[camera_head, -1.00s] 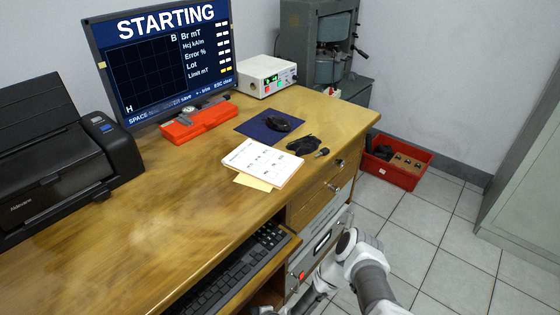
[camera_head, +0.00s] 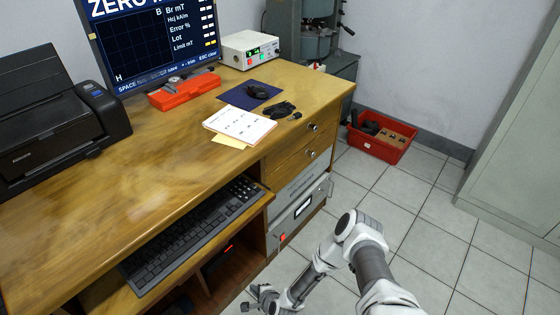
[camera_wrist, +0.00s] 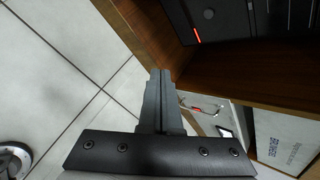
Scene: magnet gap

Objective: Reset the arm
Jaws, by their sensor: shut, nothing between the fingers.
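My arm shows in the head view, folded in front of the desk (camera_head: 120,205) on its right side. My gripper (camera_head: 250,304) is low at the bottom edge of that view, close to the desk's open lower compartment. In the wrist view my gripper (camera_wrist: 158,75) is shut, its two dark fingers together with nothing between them. The fingertips appear near the brown wooden edge of the desk's lower part; I cannot tell whether they touch it.
A grey front panel with a red switch (camera_head: 283,238) sits under the drawers beside my arm. The keyboard (camera_head: 190,230) lies on a pulled-out tray above my gripper. A red crate (camera_head: 380,147) stands on the floor at the back. The tiled floor (camera_head: 430,245) to the right is clear.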

